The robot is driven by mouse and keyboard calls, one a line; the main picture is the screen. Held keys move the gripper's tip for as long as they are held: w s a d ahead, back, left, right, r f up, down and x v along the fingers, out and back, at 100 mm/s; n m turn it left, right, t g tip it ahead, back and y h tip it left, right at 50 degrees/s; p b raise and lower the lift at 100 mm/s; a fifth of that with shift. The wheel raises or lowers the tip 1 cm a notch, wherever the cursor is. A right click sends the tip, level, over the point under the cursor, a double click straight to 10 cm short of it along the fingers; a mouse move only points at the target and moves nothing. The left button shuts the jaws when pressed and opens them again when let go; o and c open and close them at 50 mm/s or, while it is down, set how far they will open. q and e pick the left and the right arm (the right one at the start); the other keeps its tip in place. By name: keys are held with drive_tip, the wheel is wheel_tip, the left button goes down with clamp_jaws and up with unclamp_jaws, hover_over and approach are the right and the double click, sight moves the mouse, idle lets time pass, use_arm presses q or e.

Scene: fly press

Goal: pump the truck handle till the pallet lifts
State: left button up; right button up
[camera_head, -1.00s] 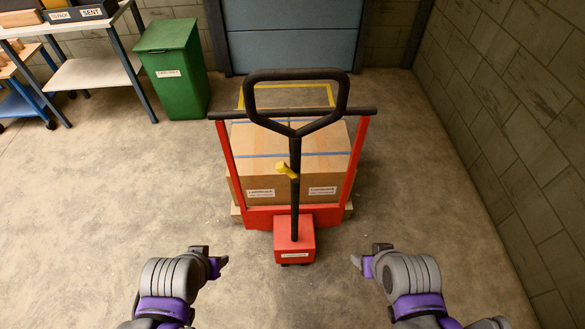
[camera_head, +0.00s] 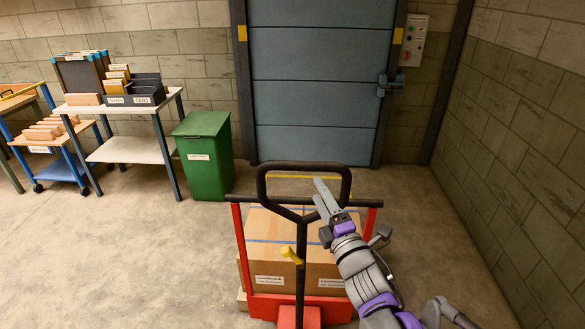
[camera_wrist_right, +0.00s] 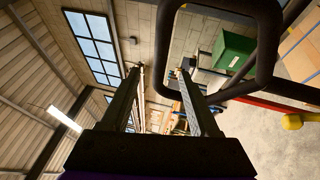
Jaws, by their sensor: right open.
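The pallet truck's black loop handle (camera_head: 303,166) stands upright on its dark shaft, with a yellow lever (camera_head: 290,256) partway down. Behind the shaft, the truck's red frame (camera_head: 241,250) surrounds a carton (camera_head: 270,270) bound with blue straps; the pallet (camera_head: 242,300) is mostly hidden. My right gripper (camera_head: 324,198) is open at the loop's right side, its fingers overlapping it in the head view. In the right wrist view, one side of the loop (camera_wrist_right: 166,45) shows between the fingertips of the right gripper (camera_wrist_right: 160,72); contact cannot be told. My left gripper is out of view.
A green bin (camera_head: 204,160) and a shelf table (camera_head: 130,150) with trays stand at the left. A blue shutter door (camera_head: 318,90) closes the back. A block wall (camera_head: 530,130) runs along the right. Floor (camera_head: 150,260) left of the truck is clear.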

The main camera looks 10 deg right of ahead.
sight(307, 170)
drive_tip(key=p+x, duration=0.1)
drive_tip(key=x, duration=0.9)
drive_tip(key=shift+w, duration=0.25)
drive_tip(key=shift+c, duration=0.2)
clamp_jaws()
idle(0.8)
